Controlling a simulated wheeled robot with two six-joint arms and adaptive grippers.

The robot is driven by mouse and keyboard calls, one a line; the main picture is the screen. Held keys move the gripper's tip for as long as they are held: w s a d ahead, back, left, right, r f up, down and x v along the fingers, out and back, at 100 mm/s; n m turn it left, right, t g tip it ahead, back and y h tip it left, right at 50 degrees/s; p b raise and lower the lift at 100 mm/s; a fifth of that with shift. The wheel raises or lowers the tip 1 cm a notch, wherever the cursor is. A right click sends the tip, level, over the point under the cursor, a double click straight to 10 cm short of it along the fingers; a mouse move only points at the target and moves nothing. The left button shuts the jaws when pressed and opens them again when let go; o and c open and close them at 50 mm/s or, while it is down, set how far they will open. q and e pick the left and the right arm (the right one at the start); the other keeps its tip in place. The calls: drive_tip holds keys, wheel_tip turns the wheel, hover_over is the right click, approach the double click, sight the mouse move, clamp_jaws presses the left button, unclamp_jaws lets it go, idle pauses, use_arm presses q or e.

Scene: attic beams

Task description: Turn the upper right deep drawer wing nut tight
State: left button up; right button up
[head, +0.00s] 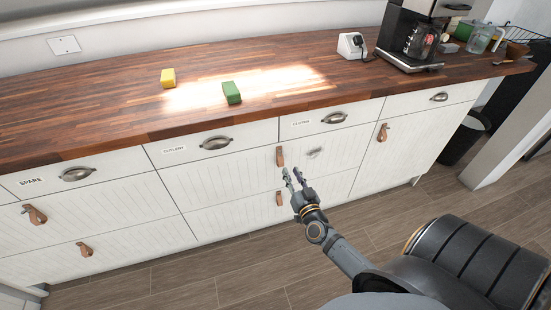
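The upper right deep drawer (225,180) has a white grooved front below the drawers labelled CUTLERY and CLOTHS. It looks shut. A brown leather pull (280,156) hangs near its top edge. A small grey spot (314,153) shows to the right of the pull; it is too small to tell whether it is a wing nut or a mark. My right gripper (292,174) is just below the pull, in front of the drawer fronts. Its two fingers point up and stand apart, with nothing seen between them. Contact with the drawer cannot be judged. My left gripper is out of view.
A lower deep drawer with a leather pull (280,199) lies below. Metal cup handles (334,118) stick out from the top drawers. The wooden worktop (110,105) holds a yellow sponge (168,78), a green sponge (232,93) and a coffee machine (412,40). The floor in front is clear.

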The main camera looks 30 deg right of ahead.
sight(281, 154)
drive_tip(key=b+x, duration=0.1)
drive_tip(key=x, duration=0.5)
drive_tip(key=shift+w+a+f, duration=0.1)
drive_tip(key=shift+a+f, duration=0.05)
drive_tip(key=shift+a, duration=0.05)
drive_tip(key=x, duration=0.3)
drive_tip(key=shift+w+d, duration=0.1)
drive_tip(key=shift+c, duration=0.5)
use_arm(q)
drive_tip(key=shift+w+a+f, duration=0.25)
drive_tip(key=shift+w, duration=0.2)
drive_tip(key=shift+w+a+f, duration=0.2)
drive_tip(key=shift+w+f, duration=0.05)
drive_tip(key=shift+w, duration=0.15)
use_arm(e)
clamp_jaws()
